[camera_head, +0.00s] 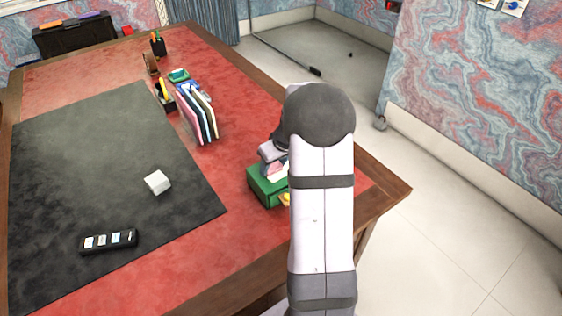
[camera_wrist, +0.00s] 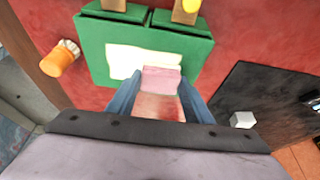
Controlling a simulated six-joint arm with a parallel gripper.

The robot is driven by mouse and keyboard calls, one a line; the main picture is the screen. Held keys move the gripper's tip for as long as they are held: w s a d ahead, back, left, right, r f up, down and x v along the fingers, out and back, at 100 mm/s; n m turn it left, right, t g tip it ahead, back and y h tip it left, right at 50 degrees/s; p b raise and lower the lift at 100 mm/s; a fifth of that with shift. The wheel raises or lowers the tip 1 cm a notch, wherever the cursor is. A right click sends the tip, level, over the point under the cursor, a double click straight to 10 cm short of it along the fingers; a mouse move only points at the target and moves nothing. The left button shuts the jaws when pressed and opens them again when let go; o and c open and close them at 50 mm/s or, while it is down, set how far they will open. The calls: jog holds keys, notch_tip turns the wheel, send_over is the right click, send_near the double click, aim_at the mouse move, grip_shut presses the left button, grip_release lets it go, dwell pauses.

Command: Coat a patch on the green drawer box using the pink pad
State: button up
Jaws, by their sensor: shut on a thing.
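The green drawer box (camera_head: 262,186) stands near the right edge of the desk, partly hidden by my arm. In the wrist view its green top (camera_wrist: 92,50) carries a cream-white patch (camera_wrist: 125,61), and two drawer fronts with knobs face the top of the picture. My gripper (camera_wrist: 158,98) is shut on the pink pad (camera_wrist: 161,77), which sits between the two blue-grey fingers. The pad overlaps the patch's lower right part in the wrist view; I cannot tell whether it touches the surface. In the head view my gripper (camera_head: 270,157) is just above the box.
A white cube (camera_head: 157,182) and a black holder with labels (camera_head: 108,241) lie on the dark mat (camera_head: 90,150). Upright folders (camera_head: 197,117) stand behind the box. The desk edge is close on the right.

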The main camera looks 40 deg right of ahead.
jog(key=a, duration=0.2)
jog(key=shift+a, duration=0.3)
jog(key=shift+a+r+p, duration=0.1)
jog(key=shift+r+p, duration=2.55)
jog(key=shift+r, duration=1.35)
